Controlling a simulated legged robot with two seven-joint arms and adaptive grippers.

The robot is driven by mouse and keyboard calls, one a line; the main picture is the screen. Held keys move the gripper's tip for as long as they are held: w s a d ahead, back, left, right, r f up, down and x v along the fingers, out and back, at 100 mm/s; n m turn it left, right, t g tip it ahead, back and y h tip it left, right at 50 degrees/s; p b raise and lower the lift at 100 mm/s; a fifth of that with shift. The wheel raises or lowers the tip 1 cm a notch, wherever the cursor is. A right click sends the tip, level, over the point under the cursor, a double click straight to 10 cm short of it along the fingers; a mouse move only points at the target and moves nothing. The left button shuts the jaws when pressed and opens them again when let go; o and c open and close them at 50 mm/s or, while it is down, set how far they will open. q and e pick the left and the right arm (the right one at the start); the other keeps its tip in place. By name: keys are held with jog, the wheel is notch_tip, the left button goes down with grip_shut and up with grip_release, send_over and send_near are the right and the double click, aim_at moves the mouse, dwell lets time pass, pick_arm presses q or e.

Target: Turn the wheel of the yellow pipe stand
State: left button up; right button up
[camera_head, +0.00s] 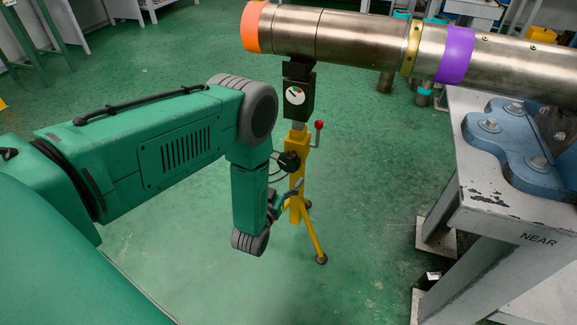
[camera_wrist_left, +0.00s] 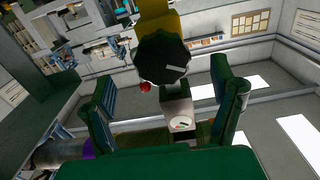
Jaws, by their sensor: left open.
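The yellow pipe stand (camera_head: 296,186) stands on the green floor on splayed legs, with a steel column and a dial gauge (camera_head: 295,95) above. Its black wheel (camera_head: 289,161) sits on the side of the yellow post. In the left wrist view the wheel (camera_wrist_left: 163,58) shows large between the open fingers, toward the top; the picture is tilted and upside down. My left gripper (camera_head: 279,200) is beside the post, just below the wheel, partly hidden by my wrist. Its fingers (camera_wrist_left: 164,78) are apart and hold nothing. I cannot tell whether they touch the wheel. My right gripper is not in view.
A red-tipped handle (camera_head: 319,126) juts from the stand near the wheel. A steel pipe (camera_head: 355,38) with orange, yellow and purple bands rests above. A grey bench (camera_head: 476,190) with a blue bracket (camera_head: 510,145) stands right. Floor left of the bench is open.

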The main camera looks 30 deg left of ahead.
aim_at(287, 166)
pick_arm(q)
jog(key=shift+v, duration=2.2)
jog(key=shift+f, duration=0.1)
jog(key=w+n+b, duration=0.1)
jog(key=w, duration=0.2)
jog(key=w+a+n+b, duration=0.1)
jog(key=w, duration=0.2)
jog(key=w+a+n+b, duration=0.1)
jog(key=w+b, duration=0.1)
jog(key=w, duration=0.1)
jog(key=shift+w+a+r+n, duration=0.2)
jog(key=shift+w+n, duration=0.1)
jog(key=shift+w, duration=0.1)
jog(key=c, duration=1.2)
